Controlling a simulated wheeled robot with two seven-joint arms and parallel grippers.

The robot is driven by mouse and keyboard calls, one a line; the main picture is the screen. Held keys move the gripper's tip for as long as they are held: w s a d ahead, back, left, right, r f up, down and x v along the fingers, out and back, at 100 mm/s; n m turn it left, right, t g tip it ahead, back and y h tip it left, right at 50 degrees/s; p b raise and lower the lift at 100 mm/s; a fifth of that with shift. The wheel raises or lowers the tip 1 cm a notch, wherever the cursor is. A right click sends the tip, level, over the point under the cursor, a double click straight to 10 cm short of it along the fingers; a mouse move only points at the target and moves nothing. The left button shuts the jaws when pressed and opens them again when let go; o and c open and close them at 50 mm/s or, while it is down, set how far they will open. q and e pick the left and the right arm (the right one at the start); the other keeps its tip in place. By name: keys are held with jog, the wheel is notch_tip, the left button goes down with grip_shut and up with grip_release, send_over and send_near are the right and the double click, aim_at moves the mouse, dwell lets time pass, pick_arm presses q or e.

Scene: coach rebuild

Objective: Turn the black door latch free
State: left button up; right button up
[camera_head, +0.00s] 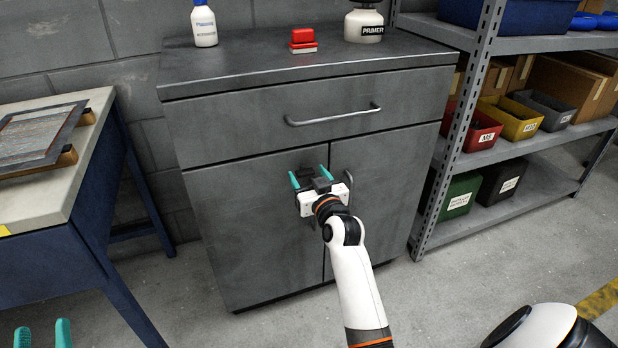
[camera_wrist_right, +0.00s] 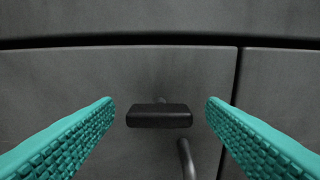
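The black door latch (camera_wrist_right: 159,116) is a short bar on a round stub. It lies level across the upper part of the left cabinet door (camera_wrist_right: 60,100), near the door gap. My right gripper (camera_head: 309,176) is open in front of the cabinet (camera_head: 232,215), with its teal fingers on either side of the latch. In the right wrist view, clear gaps show between the latch and both fingers, so neither touches it. In the head view the gripper mostly hides the latch. My left gripper (camera_head: 42,336) is open and empty at the bottom left corner, with only its fingertips showing.
A curved door handle (camera_wrist_right: 187,158) sits just below and right of the latch. A drawer with a bar handle (camera_head: 333,115) is above. A workbench (camera_head: 92,190) stands left and a metal shelf (camera_head: 530,155) with bins stands right. The floor before the cabinet is clear.

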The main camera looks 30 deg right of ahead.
jog(key=c, duration=0.9)
jog(key=shift+m+p, duration=0.5)
jog(key=shift+p, duration=0.4)
pick_arm(q)
notch_tip(320, 180, down, 7)
jog(key=w+g+y, duration=0.1)
jog(key=g+y, duration=0.1)
jog(key=g, duration=0.2)
jog(key=shift+a+r+g, duration=0.15)
jog(key=shift+a+g, duration=0.25)
jog(key=shift+a, duration=0.05)
pick_arm(e)
jog(key=o, duration=1)
jog(key=shift+s, duration=0.1)
jog(key=shift+s+a, duration=0.1)
jog(key=shift+s, duration=0.25)
pick_arm(q)
jog(key=s+a+f+g+y+p, duration=0.2)
jog(key=s+f+g, duration=0.2)
jog(key=f+g, duration=0.2)
notch_tip(320, 180, down, 2)
jog(key=shift+s+a+f+n+g+p, duration=0.25)
jog(key=shift+s+a+n+g+p, duration=0.05)
jog(key=shift+s+g, duration=0.1)
pick_arm(e)
jog(key=v, duration=1.1)
jog(key=shift+s, duration=0.1)
